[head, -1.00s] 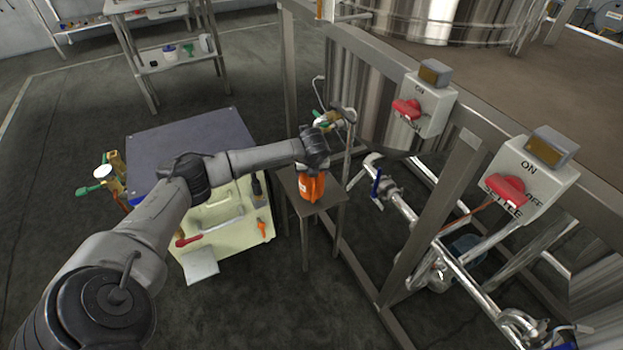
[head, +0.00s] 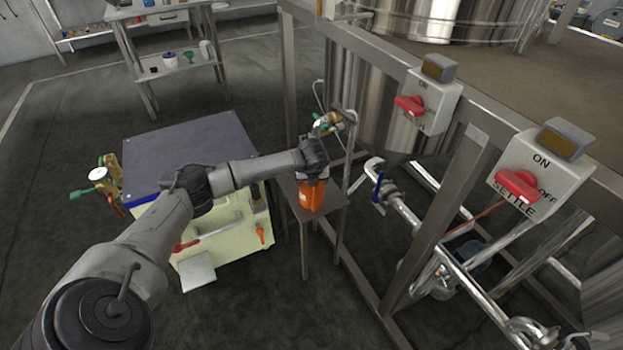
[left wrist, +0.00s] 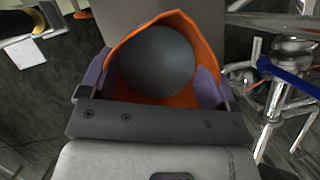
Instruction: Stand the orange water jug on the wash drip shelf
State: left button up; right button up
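The orange water jug (head: 311,196) is upright over the small grey wash drip shelf (head: 331,199), under my left gripper (head: 313,170). I cannot tell whether its base touches the shelf. In the left wrist view, the jug's orange rim (left wrist: 178,15) surrounds a dark round area. The purple fingers of my left gripper (left wrist: 155,82) lie against its two sides, shut on it. The gripper and wrist hide the jug's top in the head view. My right gripper is in neither view.
A cream cabinet with a dark top (head: 185,150) stands left of the shelf. A steel frame, with a control box with a red switch (head: 410,105) on it, rises to the right. Pipes with a blue-handled valve (head: 378,187) run beside the shelf.

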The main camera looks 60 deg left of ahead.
pick_arm(q)
jog(key=o, duration=0.3)
